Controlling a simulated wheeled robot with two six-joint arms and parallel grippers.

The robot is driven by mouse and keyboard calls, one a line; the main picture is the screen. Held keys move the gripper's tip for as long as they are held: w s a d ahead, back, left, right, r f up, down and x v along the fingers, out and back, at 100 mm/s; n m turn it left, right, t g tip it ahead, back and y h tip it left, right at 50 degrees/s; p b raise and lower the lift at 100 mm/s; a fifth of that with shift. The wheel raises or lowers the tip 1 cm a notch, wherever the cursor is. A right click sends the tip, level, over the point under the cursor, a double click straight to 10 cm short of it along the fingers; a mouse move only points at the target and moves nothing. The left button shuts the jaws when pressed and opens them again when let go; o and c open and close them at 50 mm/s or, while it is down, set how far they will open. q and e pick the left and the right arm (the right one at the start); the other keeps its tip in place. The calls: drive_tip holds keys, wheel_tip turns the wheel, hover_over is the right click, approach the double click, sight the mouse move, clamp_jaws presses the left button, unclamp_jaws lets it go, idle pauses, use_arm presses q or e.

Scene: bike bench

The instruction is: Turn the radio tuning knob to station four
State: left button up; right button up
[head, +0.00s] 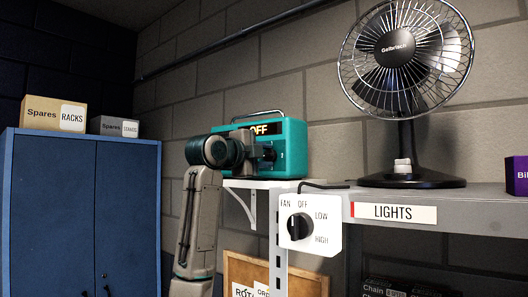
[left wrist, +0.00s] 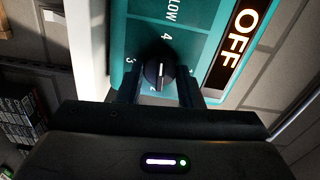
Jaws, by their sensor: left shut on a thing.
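The teal radio (head: 294,150) stands on a white bracket shelf, with a lit display (head: 266,129) reading OFF. The left wrist view shows its face (left wrist: 195,40) turned sideways, with LOW, 4, 3 and 2 printed on it. The black tuning knob (left wrist: 158,70) has a white pointer line, lying upright in that picture; which number it marks I cannot tell for sure. My left gripper (left wrist: 160,85) is shut on the knob, a finger on either side. In the head view my left gripper (head: 266,156) is at the radio's front and hides much of it. My right gripper is not in view.
Right of the radio is a white fan switch plate (head: 314,225) with a black dial. A black fan (head: 405,100) stands on the grey shelf (head: 460,195) labelled LIGHTS. A blue cabinet (head: 75,210) with two boxes stands at left. A cork board (head: 255,275) is below.

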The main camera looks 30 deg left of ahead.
use_arm(q)
drive_tip(key=shift+w+f+m, duration=0.1)
drive_tip(key=shift+f+m, duration=0.05)
drive_tip(key=shift+m, duration=0.15)
drive_tip(key=o, duration=1)
drive_tip(key=s+b, duration=0.1)
drive_tip(key=s, duration=0.2)
drive_tip(key=s+b, duration=0.2)
drive_tip(key=s, duration=0.2)
drive_tip(key=s+a+b, duration=0.1)
drive_tip(key=s, duration=0.3)
drive_tip(key=shift+b, duration=0.4)
